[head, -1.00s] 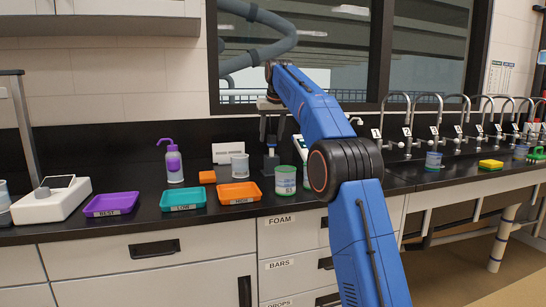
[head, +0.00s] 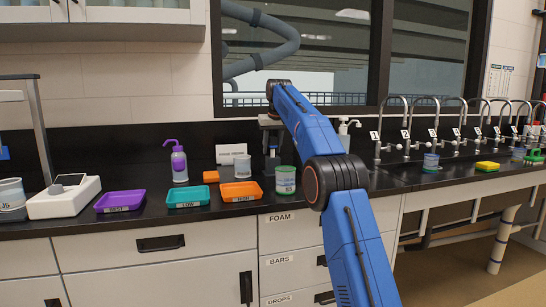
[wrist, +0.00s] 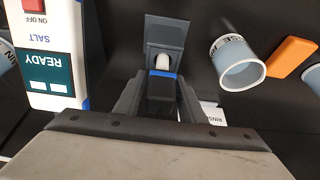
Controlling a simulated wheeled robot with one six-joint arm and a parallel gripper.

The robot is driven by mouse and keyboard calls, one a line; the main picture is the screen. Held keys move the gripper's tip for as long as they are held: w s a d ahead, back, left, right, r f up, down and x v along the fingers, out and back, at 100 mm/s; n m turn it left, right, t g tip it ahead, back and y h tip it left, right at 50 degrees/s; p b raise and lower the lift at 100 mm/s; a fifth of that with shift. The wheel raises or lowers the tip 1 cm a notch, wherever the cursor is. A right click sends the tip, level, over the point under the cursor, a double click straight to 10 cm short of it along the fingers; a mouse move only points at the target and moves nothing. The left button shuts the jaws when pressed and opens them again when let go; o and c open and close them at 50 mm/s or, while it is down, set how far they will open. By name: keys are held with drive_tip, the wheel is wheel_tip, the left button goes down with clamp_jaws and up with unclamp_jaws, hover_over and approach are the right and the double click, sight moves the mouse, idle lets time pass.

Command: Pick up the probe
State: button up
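The probe (wrist: 160,88) appears to be the dark upright piece with a blue band in the wrist view. It points at a dark square holder (wrist: 168,33) with a white round piece in it. In the head view the probe (head: 272,152) shows small, upright in its holder on the counter. My gripper (head: 271,134) is above it, pointing down. In the wrist view the two fingers of my gripper (wrist: 159,88) stand apart, one on each side of the probe. Contact is not clear. The lower part of the probe is hidden.
A white meter (wrist: 45,70) reading SALT and READY stands left in the wrist view. A cup (wrist: 240,70) and an orange block (wrist: 291,57) lie right. In the head view, a green-rimmed jar (head: 285,181) and an orange tray (head: 241,191) are close in front.

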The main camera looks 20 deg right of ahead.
drive_tip(key=c, duration=0.7)
drive_tip(key=shift+c, duration=0.2)
